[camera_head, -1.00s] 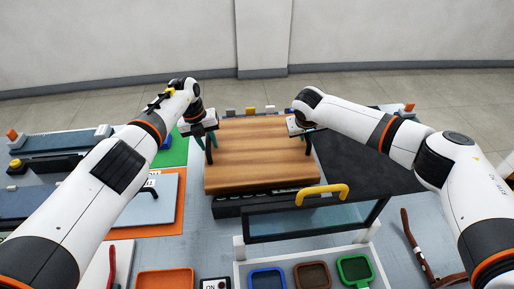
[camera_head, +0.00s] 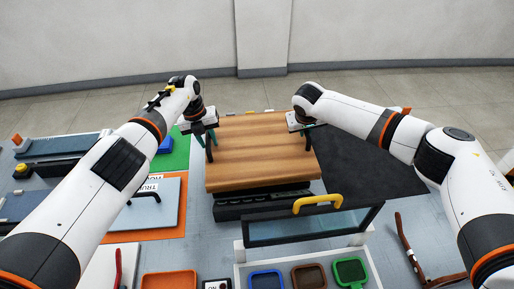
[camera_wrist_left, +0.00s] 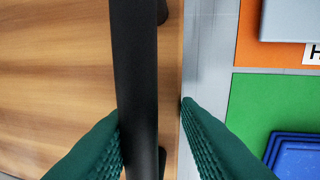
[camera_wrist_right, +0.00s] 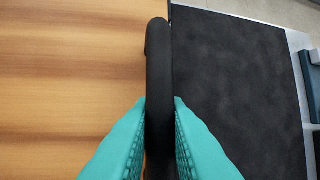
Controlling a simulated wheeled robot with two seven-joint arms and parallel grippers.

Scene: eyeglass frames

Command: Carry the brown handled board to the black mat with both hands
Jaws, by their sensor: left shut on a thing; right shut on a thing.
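The brown board (camera_head: 258,160) has wood grain and a black handle on each side. My left gripper (camera_head: 211,139) is shut on its left handle, and the left wrist view shows the black handle (camera_wrist_left: 137,90) between the dark green fingers. My right gripper (camera_head: 306,132) is shut on its right handle, which shows between the teal fingers in the right wrist view (camera_wrist_right: 159,90). The board looks level over a black slotted block. The black mat (camera_head: 375,175) lies to the right of the board, partly under my right arm; it also fills much of the right wrist view (camera_wrist_right: 235,80).
A glass-lidded box with a yellow handle (camera_head: 318,203) stands in front of the board. Blue, brown and green trays (camera_head: 350,271) sit nearer. An orange mat with a grey lidded plate (camera_head: 152,203) and a green mat lie left. Brown glasses (camera_head: 411,255) lie at right.

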